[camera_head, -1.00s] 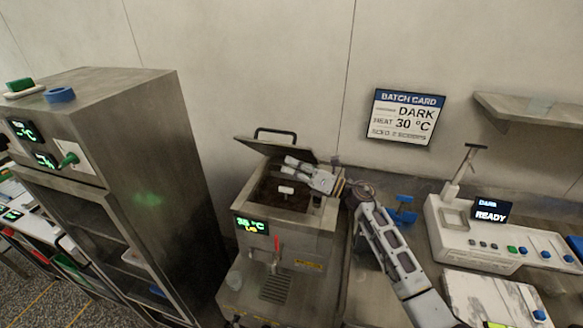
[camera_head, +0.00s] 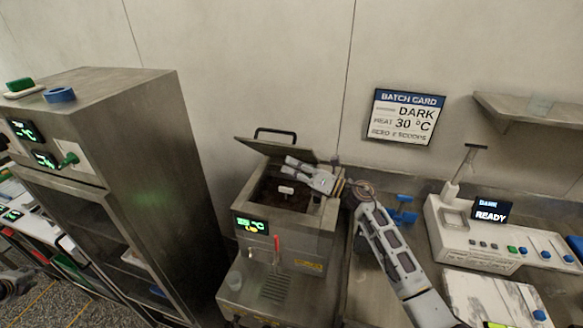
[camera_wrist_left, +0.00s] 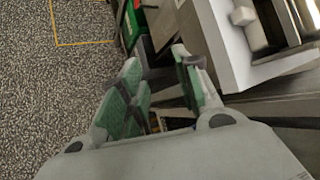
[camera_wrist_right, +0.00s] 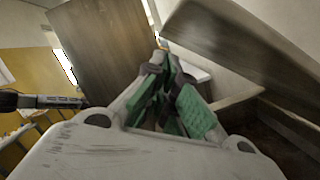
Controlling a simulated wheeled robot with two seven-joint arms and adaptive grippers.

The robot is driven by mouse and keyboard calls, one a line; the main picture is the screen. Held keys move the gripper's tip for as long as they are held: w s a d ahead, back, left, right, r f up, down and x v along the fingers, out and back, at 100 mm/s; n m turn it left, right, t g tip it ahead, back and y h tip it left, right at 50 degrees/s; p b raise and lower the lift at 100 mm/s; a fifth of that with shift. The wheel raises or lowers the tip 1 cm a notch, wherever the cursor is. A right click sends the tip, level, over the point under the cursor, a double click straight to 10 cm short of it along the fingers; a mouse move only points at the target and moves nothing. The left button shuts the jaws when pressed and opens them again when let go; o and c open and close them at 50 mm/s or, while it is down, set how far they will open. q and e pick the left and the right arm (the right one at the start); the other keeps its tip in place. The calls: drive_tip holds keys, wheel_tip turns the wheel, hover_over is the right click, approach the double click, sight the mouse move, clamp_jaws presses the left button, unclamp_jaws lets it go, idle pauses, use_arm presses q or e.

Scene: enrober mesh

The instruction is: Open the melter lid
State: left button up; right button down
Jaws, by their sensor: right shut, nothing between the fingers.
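The melter (camera_head: 318,222) is a steel box with a green-lit display and a red tap lever, at the centre of the head view. Its lid (camera_head: 275,147), with a black bar handle (camera_head: 276,131), stands tilted up at the back, with the dark opening showing below it. My right gripper (camera_head: 290,162) is shut and empty, over the opening just in front of the lid. In the right wrist view its fingers (camera_wrist_right: 172,90) are together, with the lid (camera_wrist_right: 250,50) at upper right. My left gripper (camera_wrist_left: 160,85) is open and empty, above the speckled floor, far from the melter.
A tall steel cabinet (camera_head: 150,150) stands left of the melter. A white control unit (camera_head: 475,228) showing READY stands on the right counter, with a blue clamp-like item (camera_head: 404,212) beside my right arm. A batch card (camera_head: 403,117) and a shelf (camera_head: 535,108) are on the wall.

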use_arm(q)
drive_tip(key=s+d+f+g+h, duration=0.1)
drive_tip(key=s+d+f, duration=0.3)
drive_tip(key=f, duration=0.3)
drive_tip(key=s+d+f+n+g+h, duration=0.1)
drive_tip(key=s+d+f, duration=0.35)
drive_tip(key=f, duration=0.25)
drive_tip(key=s+d+f+h, duration=0.1)
drive_tip(key=s+d+f, duration=0.3)
drive_tip(key=d+f, duration=0.15)
drive_tip(key=s+d+f+n+g+h, duration=0.2)
drive_tip(key=s+d+f, duration=1.3)
drive_tip(key=s, duration=0.1)
drive_tip(key=s+d+f+n+g, duration=0.1)
drive_tip(key=s+d+f+n, duration=0.2)
drive_tip(key=d, duration=0.8)
drive_tip(key=s+d+f+n+g, duration=0.1)
drive_tip(key=s+d+f+n, duration=0.3)
drive_tip(key=d, duration=0.7)
drive_tip(key=s+d+f+n+g, duration=0.1)
drive_tip(key=s+d+f+n, duration=0.2)
drive_tip(key=d, duration=0.9)
drive_tip(key=s+n, duration=0.2)
drive_tip(key=n, duration=0.2)
drive_tip(key=shift+s+f, duration=0.2)
drive_tip(key=shift+s+d+f, duration=0.1)
drive_tip(key=shift+f, duration=0.05)
use_arm(e)
drive_tip(key=shift+w, duration=0.15)
